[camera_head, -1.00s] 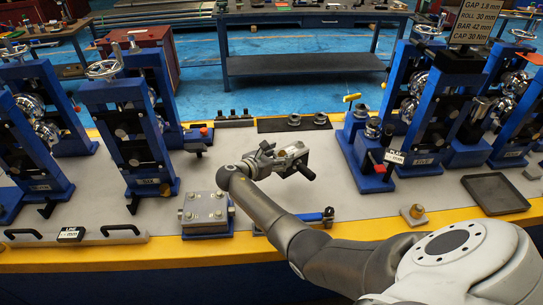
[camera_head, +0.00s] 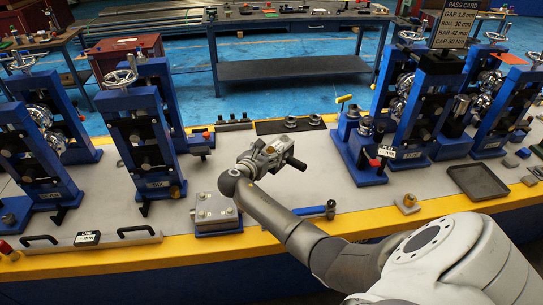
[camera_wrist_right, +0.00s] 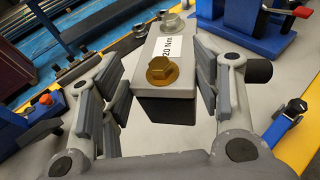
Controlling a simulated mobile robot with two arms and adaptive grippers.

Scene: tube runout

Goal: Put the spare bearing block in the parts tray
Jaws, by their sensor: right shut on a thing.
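My right gripper (camera_wrist_right: 160,88) is shut on a grey bearing block (camera_wrist_right: 182,72) with a white "20 Nm" label, a brass hex bolt and a silver bolt on top. Its finger pads stand on both sides of the block. In the head view the right gripper (camera_head: 277,152) is over the middle of the bench, and the block is too small there to make out clearly. The parts tray (camera_head: 478,182), dark, shallow and apparently empty, lies on the bench at the right, well apart from the gripper. My left gripper is not in view.
A grey bolted block (camera_head: 216,210) sits in front of the gripper, beside a blue-handled tool (camera_head: 315,211). Blue roll stands rise at left (camera_head: 148,150) and right (camera_head: 362,155).

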